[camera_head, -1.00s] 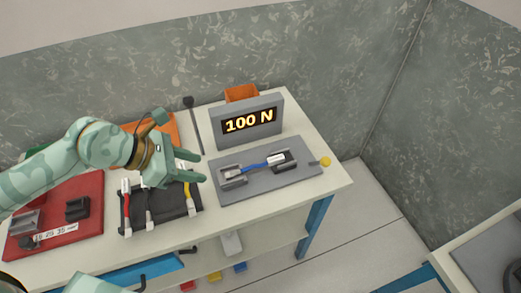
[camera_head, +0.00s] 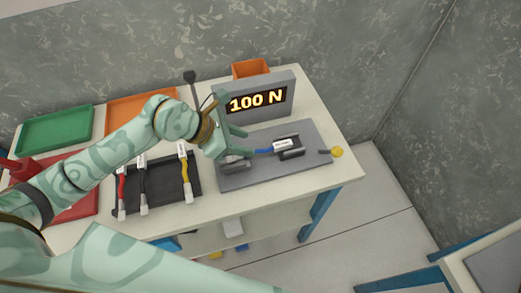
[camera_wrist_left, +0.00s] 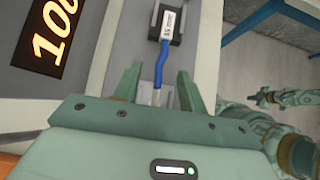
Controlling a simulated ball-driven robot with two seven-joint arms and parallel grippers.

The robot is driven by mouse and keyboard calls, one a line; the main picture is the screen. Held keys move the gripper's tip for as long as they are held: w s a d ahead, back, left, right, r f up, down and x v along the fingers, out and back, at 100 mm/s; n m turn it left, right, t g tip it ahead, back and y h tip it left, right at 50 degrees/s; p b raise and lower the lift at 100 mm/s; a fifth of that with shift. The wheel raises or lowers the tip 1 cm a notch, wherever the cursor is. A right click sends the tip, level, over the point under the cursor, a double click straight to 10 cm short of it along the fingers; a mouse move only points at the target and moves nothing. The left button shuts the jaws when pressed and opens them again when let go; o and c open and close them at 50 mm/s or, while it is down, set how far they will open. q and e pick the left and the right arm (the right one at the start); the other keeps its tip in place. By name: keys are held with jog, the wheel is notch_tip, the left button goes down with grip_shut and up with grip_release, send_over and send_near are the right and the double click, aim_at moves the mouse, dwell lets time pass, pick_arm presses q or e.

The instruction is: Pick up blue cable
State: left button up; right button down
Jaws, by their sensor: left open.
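The blue cable (camera_head: 264,151) lies on a grey fixture plate (camera_head: 310,165), its white connector (camera_head: 283,145) in a dark clamp at the right. Its other end is partly hidden behind my left gripper (camera_head: 243,141) in the head view. My left gripper is open over the left part of the cable. In the left wrist view the blue cable (camera_wrist_left: 160,66) runs down between the two spread fingers (camera_wrist_left: 157,82), and a pale end shows between them. It is not gripped. My right gripper (camera_wrist_left: 264,98) shows small in the wrist view; its jaws are unclear.
A grey display (camera_head: 256,103) reading "100 N" stands just behind the plate. A black tray (camera_head: 160,185) with red, black and yellow cables lies to the left. A yellow ball-ended knob (camera_head: 337,152) sticks out at the plate's right. Green (camera_head: 55,130) and orange trays lie behind.

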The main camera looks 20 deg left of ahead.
aim_at(259, 150)
pick_arm(q)
jog(key=b+x, duration=0.1)
jog(key=x, duration=0.4)
jog(key=shift+s, duration=0.2)
grip_shut()
